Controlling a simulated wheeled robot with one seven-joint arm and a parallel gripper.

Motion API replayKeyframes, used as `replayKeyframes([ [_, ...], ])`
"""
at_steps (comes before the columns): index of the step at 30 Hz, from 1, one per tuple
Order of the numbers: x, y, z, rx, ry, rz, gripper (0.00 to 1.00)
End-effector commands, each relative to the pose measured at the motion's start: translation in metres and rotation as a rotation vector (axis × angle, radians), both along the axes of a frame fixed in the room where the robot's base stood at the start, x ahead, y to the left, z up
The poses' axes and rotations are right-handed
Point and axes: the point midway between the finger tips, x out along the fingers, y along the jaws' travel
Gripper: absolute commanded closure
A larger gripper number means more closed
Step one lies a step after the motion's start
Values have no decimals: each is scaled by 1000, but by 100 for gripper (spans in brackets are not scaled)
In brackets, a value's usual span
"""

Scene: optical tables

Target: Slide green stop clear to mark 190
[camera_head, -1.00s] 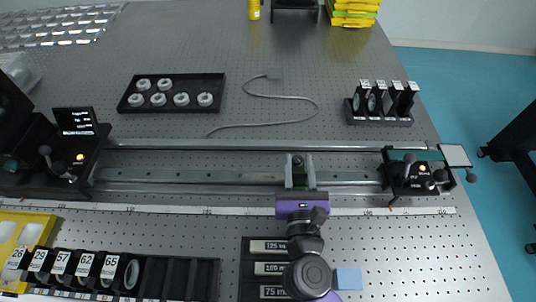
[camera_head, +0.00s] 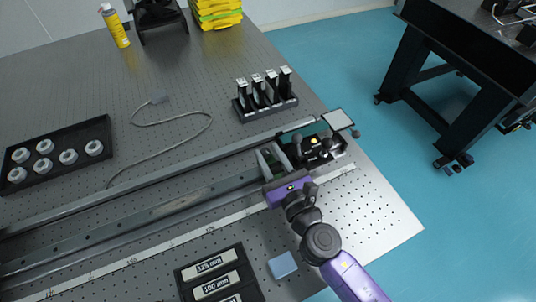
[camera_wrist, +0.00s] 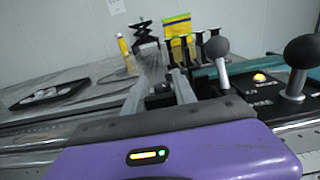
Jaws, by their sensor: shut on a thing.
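My gripper (camera_head: 272,160) is low over the rail (camera_head: 170,205), close to its right end in the head view. Its two pale fingers are shut on a small, greenish piece between them, which looks like the green stop; my fingers hide most of it. In the wrist view my gripper (camera_wrist: 160,92) shows both fingers beyond the purple housing, and the held piece is mostly hidden. The white scale strip (camera_head: 190,237) runs along the near side of the rail; its numbers are too small to read surely.
A black end unit (camera_head: 327,157) with ball-topped levers and an amber light stands just right of my fingers. It shows large in the wrist view (camera_wrist: 262,88). A holder with several dark plates (camera_head: 266,108) stands behind. A blue block (camera_head: 282,265) lies in front.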

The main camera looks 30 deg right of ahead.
Motion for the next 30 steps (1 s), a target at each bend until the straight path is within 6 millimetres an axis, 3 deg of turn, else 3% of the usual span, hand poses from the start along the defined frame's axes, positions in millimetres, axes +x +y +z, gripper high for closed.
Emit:
replayKeyframes([
  [6,0,0,0,0,0,0,100],
  [7,0,0,0,0,0,0,62],
  [9,0,0,0,0,0,0,48],
  [10,0,0,0,0,0,0,45],
  [20,-1,0,0,0,0,0,45],
  [30,-47,1,-4,-2,2,0,45],
])
